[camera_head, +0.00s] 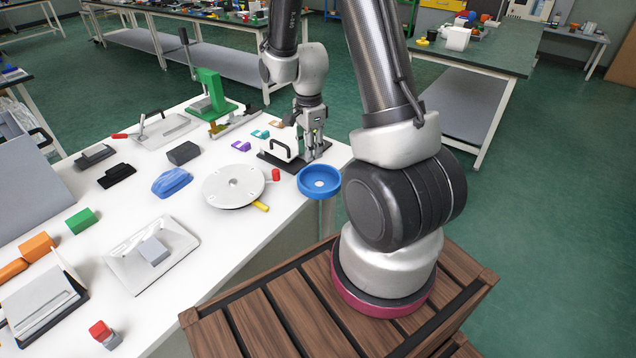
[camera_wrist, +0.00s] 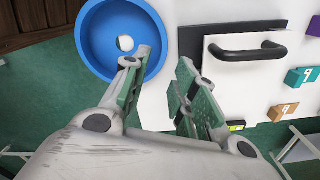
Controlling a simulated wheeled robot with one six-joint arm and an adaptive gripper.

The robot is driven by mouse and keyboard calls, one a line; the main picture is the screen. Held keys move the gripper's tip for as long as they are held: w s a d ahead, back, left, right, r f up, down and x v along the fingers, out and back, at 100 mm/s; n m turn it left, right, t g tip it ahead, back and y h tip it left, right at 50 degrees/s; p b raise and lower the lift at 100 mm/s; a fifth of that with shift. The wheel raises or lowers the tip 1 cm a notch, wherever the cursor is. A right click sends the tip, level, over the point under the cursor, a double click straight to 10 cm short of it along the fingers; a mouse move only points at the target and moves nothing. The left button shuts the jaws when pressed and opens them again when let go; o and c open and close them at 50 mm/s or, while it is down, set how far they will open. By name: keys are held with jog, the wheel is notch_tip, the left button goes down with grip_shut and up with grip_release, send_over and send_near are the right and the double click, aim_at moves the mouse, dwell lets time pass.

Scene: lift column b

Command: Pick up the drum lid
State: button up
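The drum lid appears to be the blue round dish-like piece (camera_head: 319,191) with a raised rim and a pale spot at its middle. It lies at the table's edge near the right corner, and part of it seems to overhang. In the wrist view the blue lid (camera_wrist: 95,58) is at the upper left, partly covered by one finger. My gripper (camera_head: 316,152) points down just behind the lid, beside the white block with a black handle. In the wrist view my gripper (camera_wrist: 163,68) has its fingers apart with nothing between them. I cannot tell if a finger touches the lid.
A white block with a black handle (camera_head: 280,149) stands on a black plate close to my gripper. A white disc (camera_head: 234,187) with red and yellow parts lies left of the lid. Small coloured pieces (camera_wrist: 291,78) lie beyond the handle. Green floor (camera_wrist: 45,100) shows past the table edge.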

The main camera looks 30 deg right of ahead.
notch_tip(320, 180, down, 6)
jog(key=shift+w+a+r, duration=0.1)
jog(key=shift+w+r, duration=0.05)
jog(key=shift+r, duration=0.1)
grip_shut()
